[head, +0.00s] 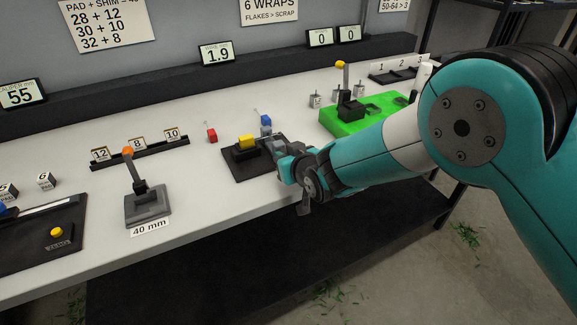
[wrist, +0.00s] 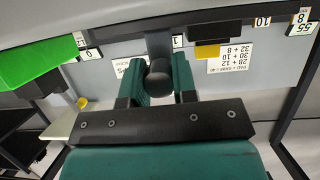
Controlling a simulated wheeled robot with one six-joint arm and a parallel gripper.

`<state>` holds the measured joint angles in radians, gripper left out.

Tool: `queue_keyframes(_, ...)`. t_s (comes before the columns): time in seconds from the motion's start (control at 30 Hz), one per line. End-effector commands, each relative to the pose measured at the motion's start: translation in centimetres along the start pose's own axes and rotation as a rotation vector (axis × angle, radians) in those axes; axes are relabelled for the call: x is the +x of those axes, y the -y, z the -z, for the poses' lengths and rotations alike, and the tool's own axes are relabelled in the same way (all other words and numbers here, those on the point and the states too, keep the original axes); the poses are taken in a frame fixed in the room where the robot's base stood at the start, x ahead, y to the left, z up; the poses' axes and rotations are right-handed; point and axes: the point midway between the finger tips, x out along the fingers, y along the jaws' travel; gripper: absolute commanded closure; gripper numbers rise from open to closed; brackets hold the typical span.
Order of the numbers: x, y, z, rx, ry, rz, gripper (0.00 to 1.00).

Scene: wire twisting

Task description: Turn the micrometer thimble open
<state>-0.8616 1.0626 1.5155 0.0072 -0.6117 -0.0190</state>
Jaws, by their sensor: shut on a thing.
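The micrometer stand (head: 235,170) is a dark base on the white bench, with a yellow block (head: 246,141) on it. The yellow block also shows in the wrist view (wrist: 207,51). My gripper (head: 283,156) is at the right side of the stand. In the wrist view the two teal fingers of my gripper (wrist: 160,76) are on either side of a dark round knob, the thimble (wrist: 159,80), and shut on it. A dark shaft runs from the knob toward the stand. In the head view my fingers hide the thimble.
A lever device (head: 148,205) with an orange knob is at left, a green fixture (head: 345,125) at right. A display (head: 216,53) reads 1.9. Bare bench lies in front.

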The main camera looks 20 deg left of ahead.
Motion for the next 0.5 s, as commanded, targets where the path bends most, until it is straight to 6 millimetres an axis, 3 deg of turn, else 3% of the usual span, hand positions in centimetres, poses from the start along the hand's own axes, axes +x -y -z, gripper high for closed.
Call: queue_keyframes(0.5, 0.26, 0.38, -0.25, -0.449, -0.008, -0.184, 0.97)
